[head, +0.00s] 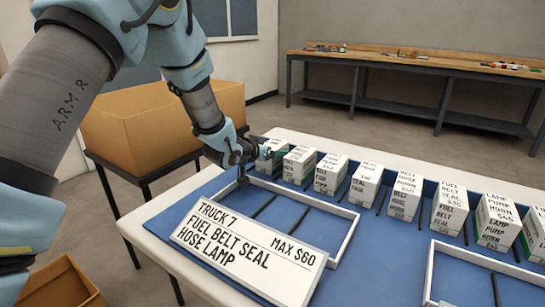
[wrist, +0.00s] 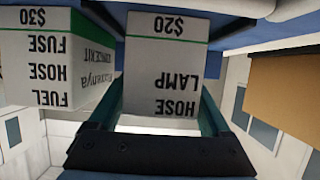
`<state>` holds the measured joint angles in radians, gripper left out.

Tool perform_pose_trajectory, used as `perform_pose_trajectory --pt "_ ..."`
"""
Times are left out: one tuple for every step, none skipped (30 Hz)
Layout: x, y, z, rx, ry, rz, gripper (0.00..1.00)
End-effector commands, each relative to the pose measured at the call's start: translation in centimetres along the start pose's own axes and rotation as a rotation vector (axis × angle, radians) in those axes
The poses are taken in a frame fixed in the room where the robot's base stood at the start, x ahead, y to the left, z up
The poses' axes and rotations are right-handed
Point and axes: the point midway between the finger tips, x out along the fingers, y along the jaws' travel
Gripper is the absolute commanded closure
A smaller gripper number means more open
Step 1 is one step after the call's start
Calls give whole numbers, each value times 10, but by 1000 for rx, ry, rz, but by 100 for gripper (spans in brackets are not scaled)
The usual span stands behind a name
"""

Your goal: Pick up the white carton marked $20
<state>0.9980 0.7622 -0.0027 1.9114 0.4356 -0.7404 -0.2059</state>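The white carton marked $20 (wrist: 163,75) shows upside down in the middle of the wrist view. It has a green stripe and the words HOSE LAMP. My gripper (wrist: 163,100) has one finger on each side of this carton, with a narrow gap showing at the right side, so it looks open around it. Firm contact cannot be made out. In the head view my gripper (head: 264,153) is at the left end of the carton row, at the leftmost carton (head: 277,146), which it partly hides.
A carton marked $30 (wrist: 45,70) stands close to the left in the wrist view. Several similar cartons (head: 363,184) run rightward along the table (head: 150,235), with dark dividers between. A shallow tray (head: 350,235) and a sign (head: 250,250) lie in front. A cardboard box (head: 160,125) stands behind.

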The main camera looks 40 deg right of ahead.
Motion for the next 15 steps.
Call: perform_pose_trajectory --pt "0 0 0 0 0 0 25" --pt "0 0 0 0 0 0 28" --pt "0 0 0 0 0 0 33" --pt "0 0 0 0 0 0 36" --pt "0 0 0 0 0 0 39" --pt "0 0 0 0 0 0 44" --pt "0 0 0 0 0 0 47" --pt "0 0 0 0 0 0 51" --pt "0 0 0 0 0 0 55" --pt "0 0 0 0 0 0 58" --pt "0 0 0 0 0 0 62" --pt "0 0 0 0 0 0 66" --pt "0 0 0 0 0 0 70" --pt "0 0 0 0 0 0 73" --pt "0 0 0 0 0 0 78"
